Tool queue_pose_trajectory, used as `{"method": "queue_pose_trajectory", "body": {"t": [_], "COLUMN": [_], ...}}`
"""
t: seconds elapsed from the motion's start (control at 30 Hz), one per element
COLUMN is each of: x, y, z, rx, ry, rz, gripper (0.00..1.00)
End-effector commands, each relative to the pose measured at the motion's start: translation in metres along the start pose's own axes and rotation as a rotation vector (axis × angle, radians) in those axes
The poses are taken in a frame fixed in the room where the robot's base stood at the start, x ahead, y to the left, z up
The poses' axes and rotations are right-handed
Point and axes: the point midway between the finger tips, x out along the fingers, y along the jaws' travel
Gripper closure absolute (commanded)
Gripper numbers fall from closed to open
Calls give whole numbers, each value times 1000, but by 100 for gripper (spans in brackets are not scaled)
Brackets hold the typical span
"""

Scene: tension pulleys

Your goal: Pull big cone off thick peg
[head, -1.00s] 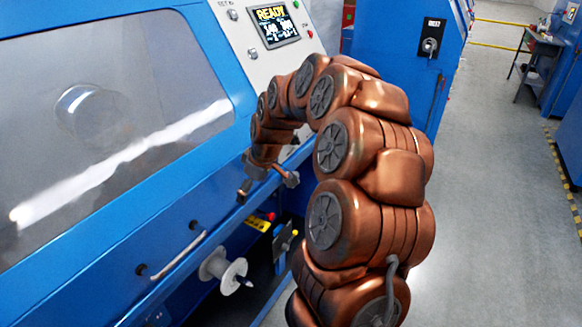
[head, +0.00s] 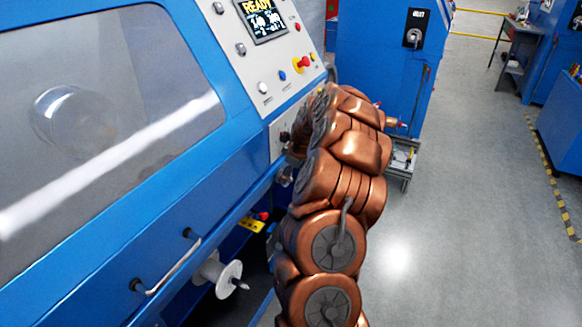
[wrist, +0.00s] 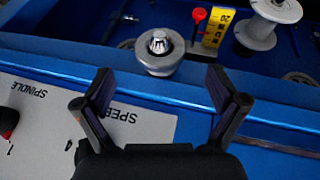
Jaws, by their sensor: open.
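My gripper (wrist: 160,80) is open and empty in the wrist view, its two dark fingers spread wide. Beyond the fingertips, roughly centred between them, is a grey round piece (wrist: 157,62) with a ribbed metal tip at its middle. It stands apart from the fingers; whether it is the big cone on the thick peg I cannot tell. A white flanged spool (wrist: 257,36) is to its right; a similar spool on a peg shows in the head view (head: 225,280). In the head view my arm mostly hides the gripper.
The blue machine (head: 130,220) has a door handle (head: 175,268) and a control panel (head: 285,55). A red-knobbed lever (wrist: 199,16) and yellow label (wrist: 216,28) lie between grey piece and spool. A blue ledge (wrist: 165,88) crosses below. The floor at right (head: 460,220) is clear.

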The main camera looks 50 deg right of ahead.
Motion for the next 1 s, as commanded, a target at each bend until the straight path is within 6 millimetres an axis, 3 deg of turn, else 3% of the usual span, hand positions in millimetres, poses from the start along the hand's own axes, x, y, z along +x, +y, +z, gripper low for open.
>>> {"method": "queue_pose_trajectory", "body": {"t": [0.53,0.93,1.0], "x": [56,63,63], "y": [0,1,1], "z": [1,2,2], "rx": [3,3,3], "ry": [-1,-1,-1], "rz": [0,1,1], "gripper": [4,4,12]}}
